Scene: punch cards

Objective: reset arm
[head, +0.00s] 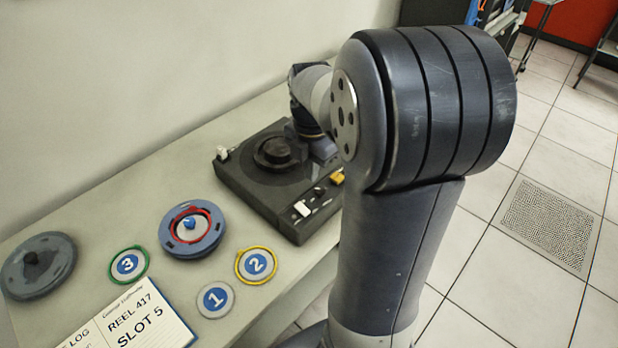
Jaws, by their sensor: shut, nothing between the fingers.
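My arm stands large at the centre right and bends over to the table. Its far end, with my gripper (318,150), is over the right part of a dark tape deck (245,183). The gripper is small in the view and partly hidden behind my own arm; it looks shut and empty. I cannot tell whether it touches the deck. The deck has a round black hub, a white switch, an orange button and white buttons on its top.
A wall runs behind. Tiled floor (470,270) is open at right.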

